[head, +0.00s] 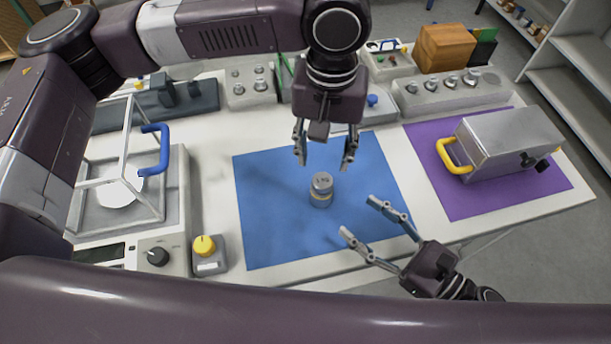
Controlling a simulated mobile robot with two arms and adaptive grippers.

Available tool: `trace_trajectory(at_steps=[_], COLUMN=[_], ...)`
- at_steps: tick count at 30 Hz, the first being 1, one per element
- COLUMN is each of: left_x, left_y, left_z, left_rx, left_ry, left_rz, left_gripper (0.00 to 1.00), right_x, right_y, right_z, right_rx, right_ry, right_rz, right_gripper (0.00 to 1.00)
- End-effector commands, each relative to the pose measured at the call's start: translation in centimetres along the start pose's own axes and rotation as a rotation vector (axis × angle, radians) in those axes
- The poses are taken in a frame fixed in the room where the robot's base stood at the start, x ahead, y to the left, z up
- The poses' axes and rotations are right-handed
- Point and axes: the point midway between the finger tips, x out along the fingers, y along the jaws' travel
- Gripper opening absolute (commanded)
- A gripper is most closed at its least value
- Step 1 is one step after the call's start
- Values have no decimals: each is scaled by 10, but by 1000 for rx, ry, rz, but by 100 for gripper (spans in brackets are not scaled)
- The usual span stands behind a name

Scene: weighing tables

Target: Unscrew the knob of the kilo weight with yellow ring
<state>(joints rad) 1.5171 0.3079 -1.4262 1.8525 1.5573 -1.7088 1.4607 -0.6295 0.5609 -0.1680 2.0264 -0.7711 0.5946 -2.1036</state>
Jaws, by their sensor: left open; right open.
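The kilo weight with yellow ring (321,196) stands upright on the blue mat (265,225). It is a small grey metal cylinder with a yellow band around its lower body. Its knob (322,180) is the wider grey top. My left gripper (324,162) points down, open and empty, above and just behind the weight, with its fingers spread to either side. My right gripper (357,217) is open and empty to the right of the weight and nearer the front edge. Its fingers point left toward the weight, apart from it.
A glass-sided balance (130,200) with a blue handle stands at the left, beside a yellow-knobbed box (207,254). A metal case (510,140) with a yellow handle sits on the purple mat (430,145) at the right. Weight blocks (452,92) line the back. The blue mat is otherwise clear.

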Motion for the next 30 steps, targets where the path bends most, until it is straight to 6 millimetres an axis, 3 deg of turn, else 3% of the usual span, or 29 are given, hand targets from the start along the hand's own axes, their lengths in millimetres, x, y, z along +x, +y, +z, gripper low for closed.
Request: trace_trajectory(at_steps=[18, 24, 30], left_x=[0, 0, 0], left_y=[0, 0, 0], left_z=[0, 0, 0], left_rx=[-1, -1, -1], left_ry=[0, 0, 0], left_rz=[0, 1, 1], left_gripper=[44, 44, 44], right_x=[100, 114, 117], right_y=[-1, 0, 0], right_z=[1, 0, 0], right_rx=[-1, 2, 1], right_ry=[-3, -1, -1], right_rz=[0, 0, -1], right_gripper=[55, 55, 55])
